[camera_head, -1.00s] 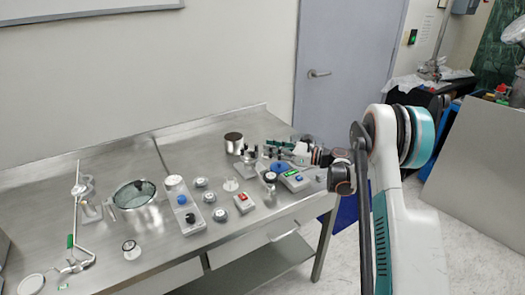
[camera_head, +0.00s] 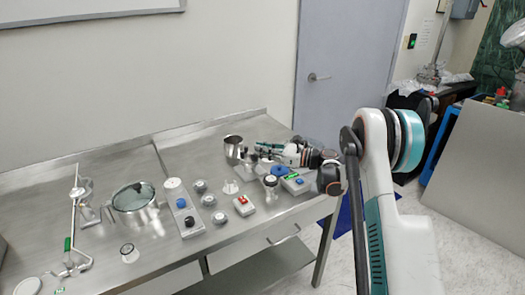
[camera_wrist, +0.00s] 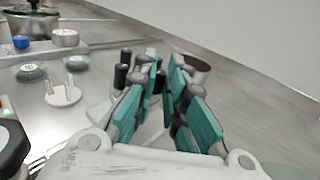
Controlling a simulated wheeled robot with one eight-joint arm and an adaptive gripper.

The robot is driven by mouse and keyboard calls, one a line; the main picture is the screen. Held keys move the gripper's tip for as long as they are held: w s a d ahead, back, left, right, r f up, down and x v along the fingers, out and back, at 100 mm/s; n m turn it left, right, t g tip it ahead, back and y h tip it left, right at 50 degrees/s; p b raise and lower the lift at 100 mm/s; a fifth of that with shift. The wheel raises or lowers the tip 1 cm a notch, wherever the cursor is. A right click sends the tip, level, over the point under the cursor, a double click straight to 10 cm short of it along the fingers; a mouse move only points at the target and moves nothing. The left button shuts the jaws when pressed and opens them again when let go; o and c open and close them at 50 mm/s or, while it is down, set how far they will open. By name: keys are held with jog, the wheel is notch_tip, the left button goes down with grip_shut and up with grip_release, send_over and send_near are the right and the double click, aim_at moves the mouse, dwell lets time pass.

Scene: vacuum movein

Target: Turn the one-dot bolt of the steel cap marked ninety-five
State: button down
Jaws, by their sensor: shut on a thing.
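My gripper (camera_head: 257,148) reaches left over the back right of the table, low beside a group of small upright posts. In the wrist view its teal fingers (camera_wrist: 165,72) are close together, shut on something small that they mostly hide. Black-topped posts (camera_wrist: 122,72) stand just left of the fingers on a pale base; they also show in the head view (camera_head: 248,160). These may belong to the steel cap, but I cannot read any number or dots. A round steel pot (camera_head: 233,147) stands just beyond the fingertips; it shows partly behind the right finger (camera_wrist: 196,66).
A box with blue and black knobs (camera_head: 182,208), grey round knobs (camera_head: 208,200), a red-button box (camera_head: 243,206) and a green-display box (camera_head: 295,184) stand nearby. A glass-lidded pot (camera_head: 136,198) is at left.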

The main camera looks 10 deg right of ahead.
jog(key=shift+s+a+m+t+h, duration=0.1)
jog(key=shift+a+m+t+h, duration=0.05)
jog(key=shift+m+t+h, duration=0.35)
jog(key=shift+s+a+m+t+h, duration=0.1)
jog(key=shift+m+t+h, duration=0.25)
jog(key=shift+t, duration=0.25)
jog(key=shift+m+t+h, duration=0.55)
jog(key=shift+t, duration=0.05)
jog(key=c, duration=1.9)
grip_release()
jog(key=shift+d, duration=0.1)
jog(key=v, duration=1.2)
